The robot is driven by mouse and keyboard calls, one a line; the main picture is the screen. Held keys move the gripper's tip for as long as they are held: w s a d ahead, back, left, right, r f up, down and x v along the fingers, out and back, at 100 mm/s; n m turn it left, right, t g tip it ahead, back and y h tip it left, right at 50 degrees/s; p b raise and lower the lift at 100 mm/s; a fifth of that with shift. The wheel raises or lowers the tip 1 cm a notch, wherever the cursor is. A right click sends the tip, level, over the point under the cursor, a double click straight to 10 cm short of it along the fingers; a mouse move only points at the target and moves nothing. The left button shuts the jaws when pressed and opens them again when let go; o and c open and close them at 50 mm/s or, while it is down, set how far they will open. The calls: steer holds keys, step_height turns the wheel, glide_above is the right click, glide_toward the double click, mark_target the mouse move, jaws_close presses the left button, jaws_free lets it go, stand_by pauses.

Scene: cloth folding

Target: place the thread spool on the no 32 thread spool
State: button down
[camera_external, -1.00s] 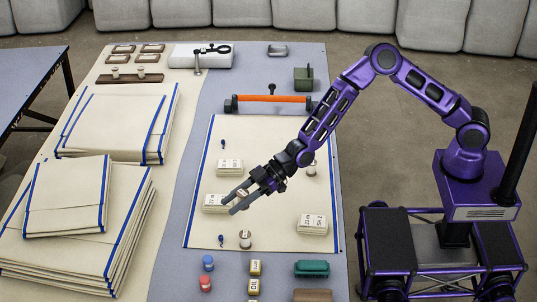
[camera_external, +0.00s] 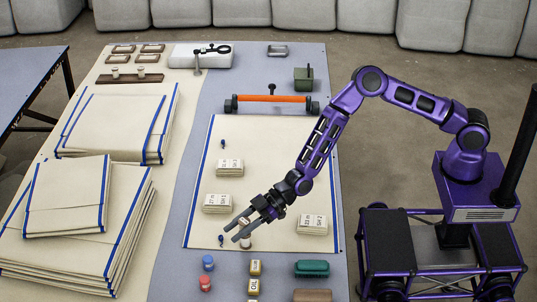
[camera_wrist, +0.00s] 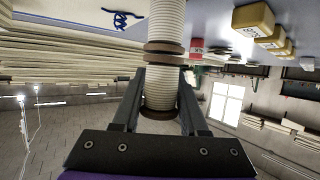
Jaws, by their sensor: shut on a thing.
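My gripper (camera_external: 233,232) is over the near part of the cream cloth (camera_external: 265,140). In the wrist view my gripper (camera_wrist: 160,74) is shut on a ribbed, cream thread spool (camera_wrist: 160,95) with brown end discs. A second cream spool (camera_wrist: 166,20) lies in line with it beyond the fingertips, their brown discs close together. I cannot tell whether the discs touch. In the external view the lower spool (camera_external: 245,243) stands on the cloth just below my fingers. Its label is not readable now, so its number cannot be confirmed.
Free cloth lies between the card stacks.

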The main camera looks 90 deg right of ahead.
steer(key=shift+f, duration=0.2)
steer(key=shift+c, duration=2.2)
jaws_free()
steer(key=shift+r, duration=0.25)
steer(key=shift+s+d, duration=0.15)
steer(key=v, duration=1.1)
steer(key=shift+s+r+p, duration=0.15)
steer(key=shift+s+p, duration=0.1)
steer(key=shift+p, duration=0.2)
